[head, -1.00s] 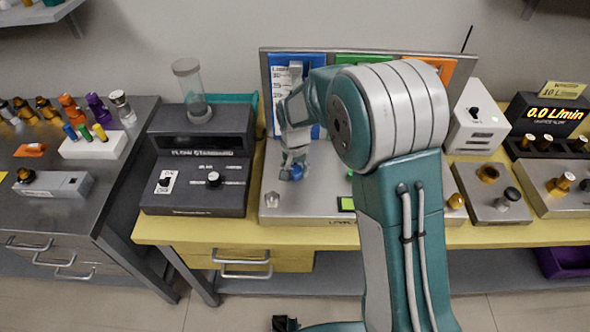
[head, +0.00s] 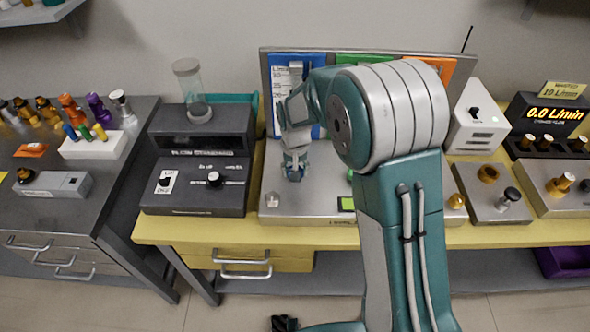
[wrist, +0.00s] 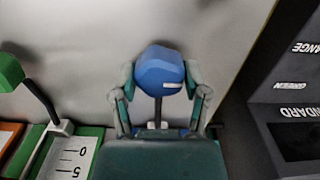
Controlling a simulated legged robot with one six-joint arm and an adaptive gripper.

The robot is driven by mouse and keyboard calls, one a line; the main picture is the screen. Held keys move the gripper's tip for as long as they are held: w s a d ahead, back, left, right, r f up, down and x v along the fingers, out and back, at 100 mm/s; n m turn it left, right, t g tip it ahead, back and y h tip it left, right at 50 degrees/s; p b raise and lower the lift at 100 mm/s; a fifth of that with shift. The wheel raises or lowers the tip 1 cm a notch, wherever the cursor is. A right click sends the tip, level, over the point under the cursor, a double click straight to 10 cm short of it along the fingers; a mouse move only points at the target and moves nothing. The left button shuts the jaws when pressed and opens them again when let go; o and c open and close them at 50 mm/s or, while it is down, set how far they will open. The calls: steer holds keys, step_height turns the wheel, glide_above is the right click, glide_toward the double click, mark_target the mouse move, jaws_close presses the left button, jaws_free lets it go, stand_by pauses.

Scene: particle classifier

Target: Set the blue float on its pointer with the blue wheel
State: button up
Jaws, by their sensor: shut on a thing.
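The blue wheel (wrist: 159,70) is a faceted blue knob with a white mark, on a dark stem, in the wrist view. My gripper (wrist: 160,82) is shut on it, with one finger on each side. In the head view my gripper (head: 293,172) is low over the left part of the metal flow panel (head: 320,205) and hides most of the wheel. The blue scale panel (head: 283,66) stands behind it, partly covered by my arm. The blue float and its pointer cannot be made out in either view.
The green wheel (wrist: 8,72) is beside the blue one, over a green scale (wrist: 70,155). A dark box with switches (head: 195,185) stands close on the left. A clear metal knob (head: 272,200) sits at the panel's front left corner.

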steer(key=shift+n, duration=6)
stand_by(1.4)
steer(key=o, duration=1.1)
steer(key=shift+w+a, duration=0.1)
steer(key=shift+o, duration=0.2)
steer(key=shift+r, duration=0.1)
